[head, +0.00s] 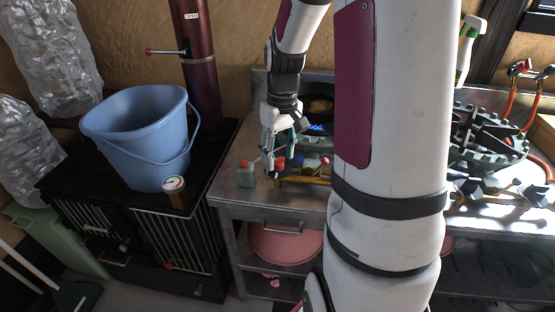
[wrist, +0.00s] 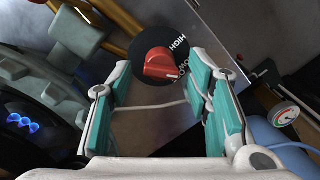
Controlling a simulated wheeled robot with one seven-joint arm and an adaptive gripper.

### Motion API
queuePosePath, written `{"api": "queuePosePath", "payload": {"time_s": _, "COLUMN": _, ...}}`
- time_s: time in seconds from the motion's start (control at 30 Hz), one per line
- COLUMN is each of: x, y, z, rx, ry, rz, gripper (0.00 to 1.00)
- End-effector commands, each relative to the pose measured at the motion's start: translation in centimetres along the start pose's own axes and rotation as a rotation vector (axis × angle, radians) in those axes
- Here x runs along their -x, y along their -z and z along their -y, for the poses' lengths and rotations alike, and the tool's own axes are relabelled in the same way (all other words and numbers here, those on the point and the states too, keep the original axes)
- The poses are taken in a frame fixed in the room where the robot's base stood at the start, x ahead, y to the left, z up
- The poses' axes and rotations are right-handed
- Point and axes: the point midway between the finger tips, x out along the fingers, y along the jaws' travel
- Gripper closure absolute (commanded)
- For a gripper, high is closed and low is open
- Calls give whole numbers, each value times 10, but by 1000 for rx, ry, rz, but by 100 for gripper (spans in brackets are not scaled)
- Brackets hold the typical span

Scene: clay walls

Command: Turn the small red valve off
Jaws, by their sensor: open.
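A small red knob (wrist: 161,63) sits on a round black dial marked HIGH in the wrist view. It lies just beyond my open fingertips (wrist: 152,88), roughly between them, with a gap still visible. Other dial lettering is partly hidden by the right finger. In the head view my gripper (head: 275,150) points down over the left part of the metal counter, close to small red items. A red-tipped lever (head: 165,52) sticks out left from a dark red pipe (head: 197,75) bearing an OPEN label.
A blue bucket (head: 140,135) and a small gauge (head: 174,185) stand on the black cabinet at left. A large green gear-like part (head: 485,140) is at right.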

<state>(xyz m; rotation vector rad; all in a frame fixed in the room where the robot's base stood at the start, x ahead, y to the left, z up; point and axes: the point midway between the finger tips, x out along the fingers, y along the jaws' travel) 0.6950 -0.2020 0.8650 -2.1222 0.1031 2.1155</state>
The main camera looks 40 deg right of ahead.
Motion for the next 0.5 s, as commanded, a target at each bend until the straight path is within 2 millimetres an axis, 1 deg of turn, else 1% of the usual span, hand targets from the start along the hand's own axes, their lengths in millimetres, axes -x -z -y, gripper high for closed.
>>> {"api": "queuePosePath", "payload": {"time_s": 0.03, "x": -6, "y": 0, "z": 0, "rx": 0, "ry": 0, "rz": 1, "gripper": 54}}
{"api": "queuePosePath", "payload": {"time_s": 0.17, "x": -13, "y": 0, "z": 0, "rx": 0, "ry": 0, "rz": 0, "gripper": 54}}
{"api": "queuePosePath", "payload": {"time_s": 0.47, "x": -14, "y": 0, "z": 0, "rx": 0, "ry": 0, "rz": 0, "gripper": 54}}
{"api": "queuePosePath", "payload": {"time_s": 0.5, "x": -14, "y": 0, "z": 0, "rx": 0, "ry": 0, "rz": 0, "gripper": 61}}
